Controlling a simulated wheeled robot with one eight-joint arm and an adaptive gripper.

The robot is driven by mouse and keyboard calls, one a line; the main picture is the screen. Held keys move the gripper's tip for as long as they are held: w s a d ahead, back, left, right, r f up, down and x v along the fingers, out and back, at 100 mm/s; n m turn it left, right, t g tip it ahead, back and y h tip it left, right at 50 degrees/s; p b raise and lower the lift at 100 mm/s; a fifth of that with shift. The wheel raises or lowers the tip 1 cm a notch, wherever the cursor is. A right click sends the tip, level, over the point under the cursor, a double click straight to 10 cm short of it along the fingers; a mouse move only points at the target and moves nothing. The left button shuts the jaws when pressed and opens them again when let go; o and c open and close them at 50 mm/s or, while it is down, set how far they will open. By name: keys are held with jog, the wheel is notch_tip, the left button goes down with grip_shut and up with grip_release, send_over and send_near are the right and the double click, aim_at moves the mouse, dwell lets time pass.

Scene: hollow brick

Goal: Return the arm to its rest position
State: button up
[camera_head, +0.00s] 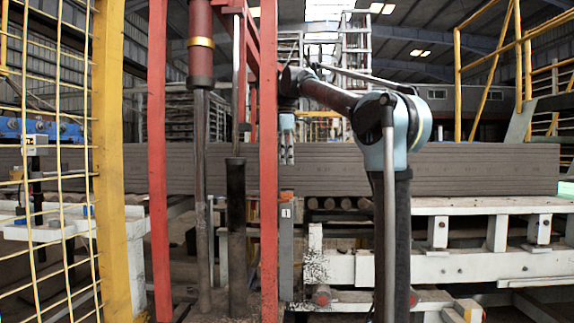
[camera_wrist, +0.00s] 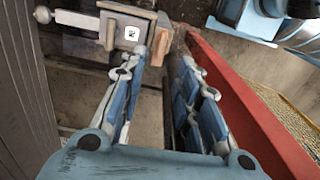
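My gripper (camera_head: 287,160) hangs fingers down in the head view, in front of the long stack of grey-brown boards and just right of a red post. The upper arm reaches up and left from my column to it. In the wrist view my gripper (camera_wrist: 165,62) has its two blue-grey fingers apart, with floor visible between them. It is open and holds nothing.
The grey-brown board stack (camera_head: 460,170) lies on a white frame (camera_head: 460,265). The red post (camera_head: 268,120) stands close beside my gripper; a red beam (camera_wrist: 250,110) runs beside it in the wrist view. A numbered grey post (camera_head: 286,245) stands below. Yellow mesh fencing (camera_head: 108,150) is at left.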

dwell(0.3)
jog(key=s+d+f+m+t, duration=0.1)
jog(key=s+d+f+m, duration=0.3)
jog(key=s+d+f, duration=0.5)
jog(key=s+d+f+m, duration=0.3)
jog(key=s+f+m, duration=0.25)
jog(key=f, duration=0.65)
jog(key=s+d+f+m+t, duration=0.1)
jog(key=s+d+f+m, duration=0.3)
jog(key=s+d+f, duration=0.55)
jog(key=s+f+m, duration=0.2)
jog(key=s+f, duration=0.2)
jog(key=f, duration=0.4)
jog(key=s+f+m, duration=0.2)
jog(key=s+f, duration=0.2)
jog(key=f, duration=0.5)
jog(key=shift+a+f, duration=0.15)
